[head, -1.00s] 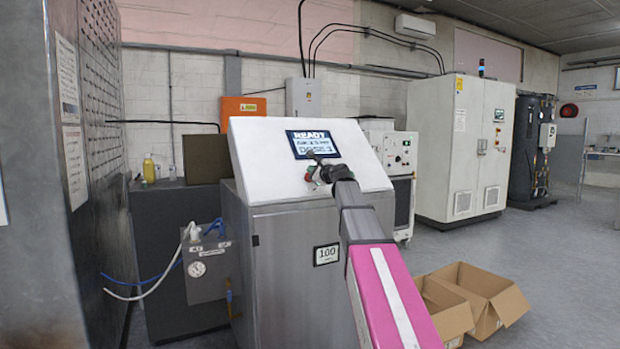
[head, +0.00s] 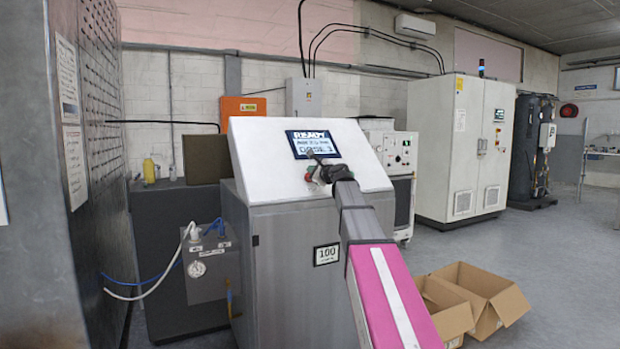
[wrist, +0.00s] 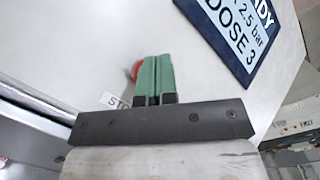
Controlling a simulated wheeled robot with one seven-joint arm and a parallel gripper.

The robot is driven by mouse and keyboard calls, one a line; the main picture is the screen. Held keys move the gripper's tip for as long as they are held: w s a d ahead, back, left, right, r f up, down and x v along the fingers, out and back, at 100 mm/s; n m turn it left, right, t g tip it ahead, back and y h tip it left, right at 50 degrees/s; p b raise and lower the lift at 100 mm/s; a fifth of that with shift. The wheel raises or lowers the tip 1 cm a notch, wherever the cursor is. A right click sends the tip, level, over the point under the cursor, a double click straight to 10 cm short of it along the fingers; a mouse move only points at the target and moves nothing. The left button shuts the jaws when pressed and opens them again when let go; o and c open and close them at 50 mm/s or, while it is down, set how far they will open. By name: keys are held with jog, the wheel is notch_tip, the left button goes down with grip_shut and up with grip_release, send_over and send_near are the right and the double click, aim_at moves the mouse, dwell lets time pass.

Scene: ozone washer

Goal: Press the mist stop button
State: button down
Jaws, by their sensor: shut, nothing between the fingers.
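The sloping white panel (head: 265,160) of the metal console carries a display (head: 313,144) reading READY and a dose line. A red button (wrist: 136,69) shows in the wrist view, mostly hidden behind my green fingertips. In the head view my gripper (head: 316,172) is small and dark over the panel, below the display.
Open cardboard boxes (head: 497,300) lie on the floor at right. A white cabinet (head: 445,150) stands behind. Floor at far right is clear.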

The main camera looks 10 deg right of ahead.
jog(key=shift+w+f, duration=0.15)
dwell(0.8)
jog(key=shift+w+a+f, duration=0.1)
jog(key=shift+w, duration=0.05)
jog(key=shift+w+a+f, duration=0.1)
jog(key=shift+w+f, duration=0.2)
jog(key=shift+f, duration=0.05)
dwell(1.0)
jog(key=shift+s+r, duration=0.1)
jog(key=shift+s, duration=0.05)
jog(key=shift+s+d+r, duration=0.2)
jog(key=shift+s+r, duration=0.25)
jog(key=shift+r, duration=0.05)
dwell(0.4)
jog(key=s+r, duration=0.1)
jog(key=s+d+r, duration=0.1)
jog(key=s+r, duration=0.1)
jog(key=shift+s+r, duration=0.2)
jog(key=shift+r, duration=0.1)
dwell(0.7)
